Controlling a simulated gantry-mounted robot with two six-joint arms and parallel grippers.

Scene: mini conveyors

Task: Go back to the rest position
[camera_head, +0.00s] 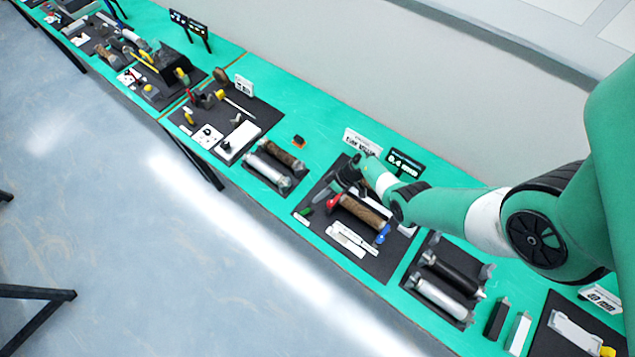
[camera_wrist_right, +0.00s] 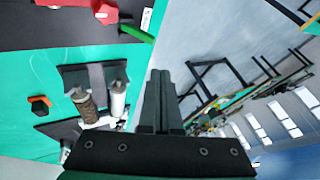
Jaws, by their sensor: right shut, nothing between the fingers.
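My right gripper (camera_head: 343,180) is above the dark mat (camera_head: 380,268) in the middle of the long green table, at the end of my green right arm. In the right wrist view its fingers (camera_wrist_right: 161,100) are together with nothing between them. A brown roller (camera_head: 364,211) with a red end lies on the mat beside the gripper. My left gripper is in neither view.
The green table (camera_head: 300,130) runs diagonally. Mats with two rollers each (camera_head: 273,165) (camera_head: 445,285) lie on either side. An orange piece (camera_head: 298,141) lies near the back; it also shows in the wrist view (camera_wrist_right: 40,105). Small signs (camera_head: 407,163) stand at the back. The grey floor (camera_head: 150,250) is open in front.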

